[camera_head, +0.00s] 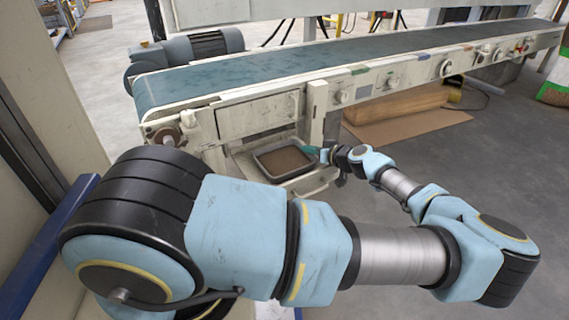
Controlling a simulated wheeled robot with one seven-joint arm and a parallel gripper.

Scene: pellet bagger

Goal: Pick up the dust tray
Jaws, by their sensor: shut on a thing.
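The dust tray (259,158) is a shallow dark grey rectangular tray with brown dust in it. It sits in an opening low in the front of the conveyor machine, on a pale pulled-out shelf or drawer (309,186). My gripper (323,156) is at the tray's right edge, shut on its rim. The fingertips are small in this view and partly hidden by the wrist. My arm hides the floor and part of the machine's front below the tray. I cannot tell whether the tray is lifted off the shelf.
The conveyor (340,64) with its blue-green belt runs across the back, with knobs along its front. A motor (205,43) sits at its left end. A machine post (316,112) stands close above my gripper. Cardboard (412,125) lies on the floor to the right.

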